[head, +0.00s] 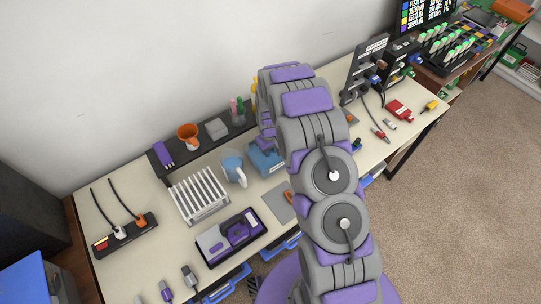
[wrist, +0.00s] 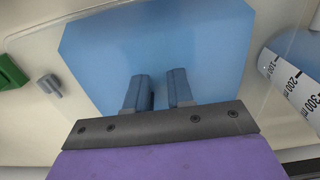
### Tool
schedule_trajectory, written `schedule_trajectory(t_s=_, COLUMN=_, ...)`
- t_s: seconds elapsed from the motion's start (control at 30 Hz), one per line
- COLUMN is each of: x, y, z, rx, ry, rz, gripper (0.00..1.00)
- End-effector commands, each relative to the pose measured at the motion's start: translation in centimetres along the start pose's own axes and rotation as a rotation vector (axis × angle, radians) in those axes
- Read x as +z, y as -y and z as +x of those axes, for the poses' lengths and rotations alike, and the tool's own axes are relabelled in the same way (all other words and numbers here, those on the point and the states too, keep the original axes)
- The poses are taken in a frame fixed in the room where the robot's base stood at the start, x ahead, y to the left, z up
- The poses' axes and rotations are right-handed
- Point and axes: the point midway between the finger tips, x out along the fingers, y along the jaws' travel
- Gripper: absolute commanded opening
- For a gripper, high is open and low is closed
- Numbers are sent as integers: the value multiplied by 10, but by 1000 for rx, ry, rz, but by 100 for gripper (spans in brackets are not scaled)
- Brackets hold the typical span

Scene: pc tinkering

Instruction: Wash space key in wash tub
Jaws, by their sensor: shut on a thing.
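The wash tub (head: 265,160) is a blue container on the workbench, partly hidden behind my arm in the head view. In the wrist view its blue inside (wrist: 205,45) fills the middle of the picture. My gripper (wrist: 160,82) is over the tub, with its two blue-grey fingers pointing down into the blue area. The fingers are close together with a narrow gap. The space key between them is hidden from view, so how it sits cannot be told. In the head view my arm covers the fingertips.
A blue measuring jug (head: 234,170) stands close left of the tub and shows in the wrist view (wrist: 300,75). A white slotted rack (head: 199,196), a dark tray (head: 232,238) and a power strip (head: 125,236) are further left. A low shelf (head: 158,160) runs behind.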

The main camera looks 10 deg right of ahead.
Motion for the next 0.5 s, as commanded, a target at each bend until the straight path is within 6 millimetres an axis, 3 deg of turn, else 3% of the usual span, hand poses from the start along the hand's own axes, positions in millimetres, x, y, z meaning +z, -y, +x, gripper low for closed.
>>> schedule_trajectory(t_s=0.5, x=7, y=0, z=-1, rx=1, ry=-2, rz=0, gripper=0)
